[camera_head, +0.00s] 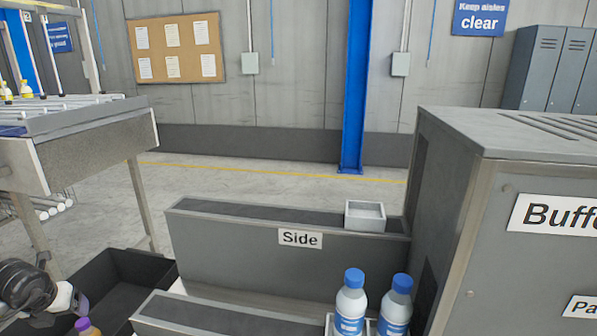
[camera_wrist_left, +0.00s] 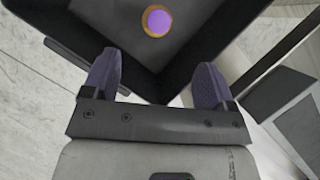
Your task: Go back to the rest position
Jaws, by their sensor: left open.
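My left gripper (camera_wrist_left: 156,80) is open, with nothing between its two dark purple fingers in the left wrist view. A bottle with a purple cap (camera_wrist_left: 157,21) and an orange edge is beyond the fingertips, in a dark bin (camera_wrist_left: 215,50), apart from the fingers. In the head view, the dark bin (camera_head: 125,266) is at the lower left and the purple-capped bottle (camera_head: 84,327) is cut by the bottom edge. My left wrist is at the lower left edge, beside the bin. My right gripper is in neither view.
A grey conveyor marked Side (camera_head: 225,252) carries a small pale tray (camera_head: 365,217). Two blue-capped bottles (camera_head: 351,303) stand in front of it. A large grey machine (camera_head: 460,230) blocks the right. A roller table (camera_head: 90,120) stands at the left. Floor behind is clear.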

